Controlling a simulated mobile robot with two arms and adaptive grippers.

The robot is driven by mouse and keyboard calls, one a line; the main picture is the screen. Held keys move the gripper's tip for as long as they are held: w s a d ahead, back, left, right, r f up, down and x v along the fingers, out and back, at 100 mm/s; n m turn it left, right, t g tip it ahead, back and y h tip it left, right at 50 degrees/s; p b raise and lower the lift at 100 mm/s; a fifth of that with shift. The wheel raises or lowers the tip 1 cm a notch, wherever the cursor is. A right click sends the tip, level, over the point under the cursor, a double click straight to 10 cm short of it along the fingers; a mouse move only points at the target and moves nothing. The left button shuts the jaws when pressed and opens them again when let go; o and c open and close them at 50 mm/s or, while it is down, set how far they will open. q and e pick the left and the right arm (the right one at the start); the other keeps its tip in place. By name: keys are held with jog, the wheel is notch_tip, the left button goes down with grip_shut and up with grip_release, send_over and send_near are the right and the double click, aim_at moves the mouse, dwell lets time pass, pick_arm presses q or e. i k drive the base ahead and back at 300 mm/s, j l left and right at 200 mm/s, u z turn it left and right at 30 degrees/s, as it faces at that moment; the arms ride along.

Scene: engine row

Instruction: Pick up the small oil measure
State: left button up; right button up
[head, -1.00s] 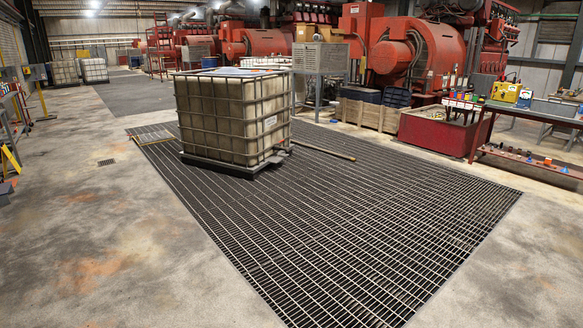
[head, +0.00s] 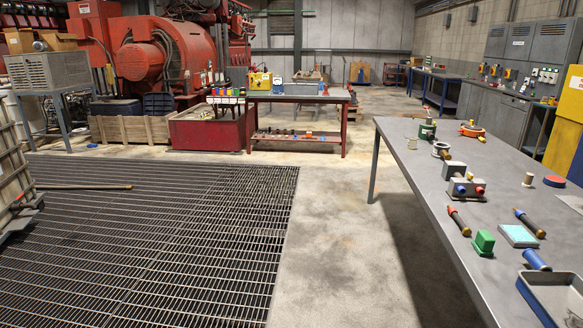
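I cannot pick out the small oil measure for certain; things on the benches are small in this view. A grey bench (head: 408,166) at the right holds several small parts. Neither of my grippers is in view.
Bare concrete floor (head: 335,235) lies between the dark floor grating (head: 170,220) and the grey bench. A pole (head: 85,186) lies on the grating. A red bin (head: 205,132) and wooden crate (head: 130,129) stand before the red engine (head: 145,55). Grey cabinets line the right wall.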

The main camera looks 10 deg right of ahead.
aim_at(412, 145)
jog(key=i+l+z, duration=0.15)
jog(key=i+z, duration=0.15)
jog(key=i, duration=0.6)
jog(key=i+z, duration=0.3)
jog(key=i, duration=0.55)
jog(key=i+j+z, duration=0.25)
jog(key=i+z, duration=0.15)
jog(key=i, duration=0.4)
jog(key=i+j+z, duration=0.4)
jog(key=i, duration=0.35)
jog(key=i+j+z, duration=0.35)
jog(key=i+j, duration=0.3)
jog(key=j, duration=0.2)
